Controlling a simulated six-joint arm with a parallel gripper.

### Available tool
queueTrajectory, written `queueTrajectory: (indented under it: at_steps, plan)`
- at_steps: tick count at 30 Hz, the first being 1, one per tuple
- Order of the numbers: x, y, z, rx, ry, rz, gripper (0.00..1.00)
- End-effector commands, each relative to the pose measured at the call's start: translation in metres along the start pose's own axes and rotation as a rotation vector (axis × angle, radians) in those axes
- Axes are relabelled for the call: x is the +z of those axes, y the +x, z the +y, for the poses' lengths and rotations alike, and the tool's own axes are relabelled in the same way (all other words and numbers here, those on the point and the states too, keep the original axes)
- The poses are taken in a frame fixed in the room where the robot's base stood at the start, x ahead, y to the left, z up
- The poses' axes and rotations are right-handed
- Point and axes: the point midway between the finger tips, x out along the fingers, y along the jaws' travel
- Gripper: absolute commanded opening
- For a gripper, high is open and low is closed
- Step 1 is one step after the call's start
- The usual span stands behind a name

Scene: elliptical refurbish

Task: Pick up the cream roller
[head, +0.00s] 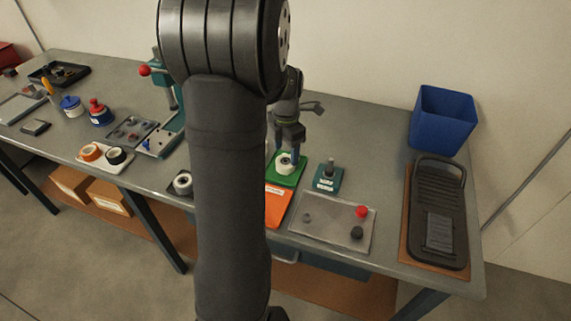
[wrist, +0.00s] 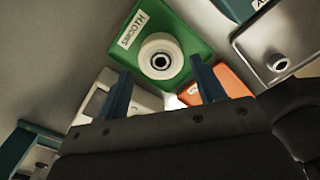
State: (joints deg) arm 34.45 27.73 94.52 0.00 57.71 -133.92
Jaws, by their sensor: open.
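The cream roller (head: 284,165) has a dark hub and stands on a green tray (head: 296,175). In the wrist view the roller (wrist: 161,58) sits on the green tray (wrist: 187,31), which has a label reading "SMOOTH". My gripper (head: 288,141) is just above and behind the roller in the head view. In the wrist view the two fingers of my gripper (wrist: 159,68) are apart, with the roller showing between and beyond their tips. The gripper is open and empty. I cannot tell the exact height of the fingertips above the roller.
An orange tray (head: 277,206) lies in front of the green one. A teal block (head: 327,180) with a post stands at its right. A grey plate (head: 330,229) with a red knob lies nearby. Another pale roller (head: 183,182) is left of my arm. A blue bin (head: 442,120) stands back right.

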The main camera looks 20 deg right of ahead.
Motion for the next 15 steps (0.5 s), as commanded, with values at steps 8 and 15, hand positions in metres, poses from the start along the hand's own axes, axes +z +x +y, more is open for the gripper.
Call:
queueTrajectory:
  at_steps: [8,15]
  plan:
    - [0.000,0.040,-0.001,-0.003,0.000,0.002,0.63]
    - [0.000,0.044,-0.001,0.000,0.000,0.000,0.63]
